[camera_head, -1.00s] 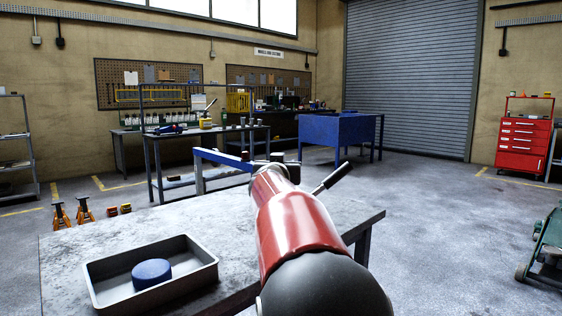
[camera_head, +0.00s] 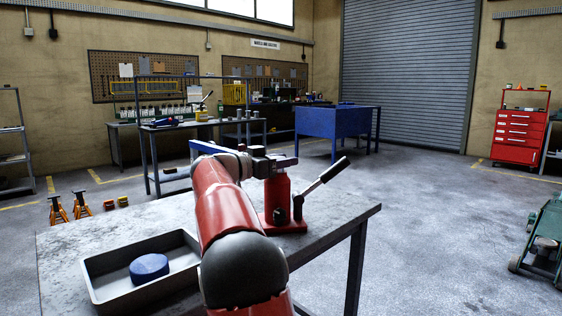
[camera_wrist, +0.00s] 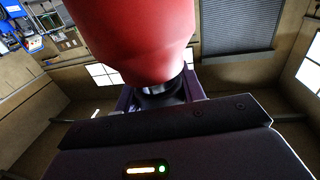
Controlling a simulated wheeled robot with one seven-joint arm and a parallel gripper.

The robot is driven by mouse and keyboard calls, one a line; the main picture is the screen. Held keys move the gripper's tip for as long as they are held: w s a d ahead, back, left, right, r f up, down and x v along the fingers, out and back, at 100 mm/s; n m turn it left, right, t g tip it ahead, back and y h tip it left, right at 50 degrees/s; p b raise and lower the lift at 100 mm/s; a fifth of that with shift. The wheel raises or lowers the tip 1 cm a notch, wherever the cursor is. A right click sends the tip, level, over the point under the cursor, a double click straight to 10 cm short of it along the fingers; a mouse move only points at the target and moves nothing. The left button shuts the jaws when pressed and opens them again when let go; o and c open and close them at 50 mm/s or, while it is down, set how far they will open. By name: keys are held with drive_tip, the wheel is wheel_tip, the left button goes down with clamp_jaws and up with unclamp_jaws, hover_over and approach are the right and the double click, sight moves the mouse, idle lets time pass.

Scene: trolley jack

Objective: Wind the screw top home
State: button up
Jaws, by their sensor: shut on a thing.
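A red jack (camera_head: 278,195) stands upright on a grey workbench (camera_head: 335,218), its dark lever slanting up to the right. My gripper (camera_head: 276,162) is at the jack's upper end. In the wrist view, the jack's red body fills the upper middle and narrows to a dark screw top (camera_wrist: 162,94). My gripper shows there too, shut on this screw top, which is partly hidden by the dark gripper body. How far the screw top is wound in cannot be seen.
A grey tray (camera_head: 112,301) with a round blue thing (camera_head: 149,267) sits at the bench's front left. My red arm passes close to the tray's right side. A blue table (camera_head: 330,122) and a red tool cabinet (camera_head: 520,135) stand farther back. The floor to the right is mostly open.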

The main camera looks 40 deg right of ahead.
drive_tip(key=shift+s+r+m+g, duration=0.15)
drive_tip(key=shift+r+m+g, duration=0.05)
drive_tip(key=shift+m+g, duration=0.6)
drive_tip(key=shift+g, duration=0.3)
idle(0.5)
drive_tip(key=o, duration=1)
drive_tip(key=shift+a, duration=0.1)
drive_tip(key=shift+a+f, duration=0.1)
drive_tip(key=shift+a, duration=0.15)
drive_tip(key=v, duration=0.7)
drive_tip(key=shift+a, duration=0.15)
